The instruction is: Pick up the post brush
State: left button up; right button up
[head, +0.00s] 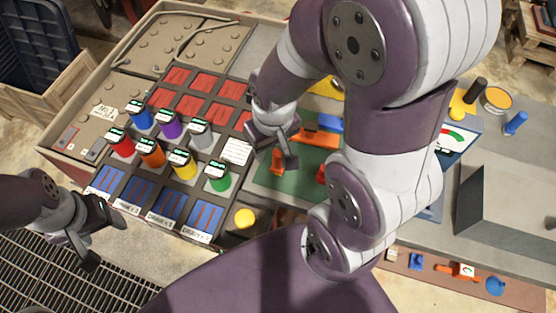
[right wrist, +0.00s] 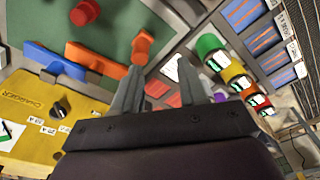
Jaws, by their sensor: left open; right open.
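A small orange piece (head: 277,161) with a wider round end stands on the green mat (head: 262,182); it may be the post brush, but I cannot tell for sure. It also shows in the right wrist view (right wrist: 142,46), just beyond the left finger's tip. My right gripper (head: 279,150) is open and empty, close over this piece; contact cannot be told. It also shows in the right wrist view (right wrist: 160,68).
Several coloured cylinders, including a green one (head: 218,178), stand in the rack to the left. A yellow charger (right wrist: 40,125) lies near the right gripper. My right arm hides much of the table.

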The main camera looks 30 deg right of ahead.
jog(key=o, duration=0.4)
jog(key=shift+r, duration=0.2)
jog(key=shift+c, duration=0.2)
notch_tip(320, 180, up, 4)
jog(key=s+d+g+p, duration=0.1)
jog(key=g+p, duration=0.1)
jog(key=p, duration=0.6)
jog(key=m+p, duration=0.4)
jog(key=m, duration=0.6)
send_near(279, 157)
jog(key=shift+w+d, duration=0.2)
jog(key=shift+w, duration=0.7)
jog(key=shift+t, duration=0.3)
jog(key=f+p, duration=0.1)
jog(key=f, duration=0.3)
jog(key=f+p, duration=0.1)
jog(key=f, duration=0.3)
jog(key=s+f+p, duration=0.1)
jog(key=f, duration=0.3)
jog(key=shift+d+p, duration=0.15)
jog(key=shift+p, duration=0.2)
jog(key=shift+f, duration=0.25)
